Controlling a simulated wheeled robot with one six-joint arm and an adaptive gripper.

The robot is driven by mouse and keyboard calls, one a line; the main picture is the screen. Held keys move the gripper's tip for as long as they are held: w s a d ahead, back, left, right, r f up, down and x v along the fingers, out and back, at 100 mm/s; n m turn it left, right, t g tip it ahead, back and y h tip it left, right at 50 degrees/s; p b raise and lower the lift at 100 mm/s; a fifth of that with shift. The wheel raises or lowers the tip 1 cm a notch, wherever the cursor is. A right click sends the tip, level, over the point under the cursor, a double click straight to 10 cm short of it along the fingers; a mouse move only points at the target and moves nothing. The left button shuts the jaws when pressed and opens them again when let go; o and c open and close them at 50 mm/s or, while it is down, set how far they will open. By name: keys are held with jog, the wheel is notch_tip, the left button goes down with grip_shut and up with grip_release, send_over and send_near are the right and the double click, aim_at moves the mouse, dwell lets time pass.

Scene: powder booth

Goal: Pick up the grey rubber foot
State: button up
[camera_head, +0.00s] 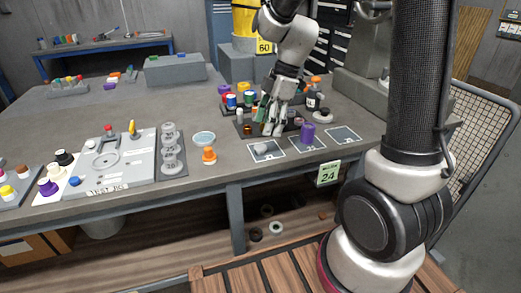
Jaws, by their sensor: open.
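A small light grey piece (262,149), which looks like the grey rubber foot, lies on the left one of three dark, pale-edged squares near the front edge of the bench. It is too small to make out its exact shape. The fingers are open and appear apart from the grey piece. Whether anything lies between them is too small to tell, and my gripper hides part of the tray.
A purple piece (307,132) stands on the middle square; the right square (343,134) looks empty.

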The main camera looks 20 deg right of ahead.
aim_at(261, 146)
jog(key=x, duration=0.7)
jog(key=shift+s+a+f, duration=0.1)
jog(key=shift+s, duration=0.05)
jog(key=c, duration=1)
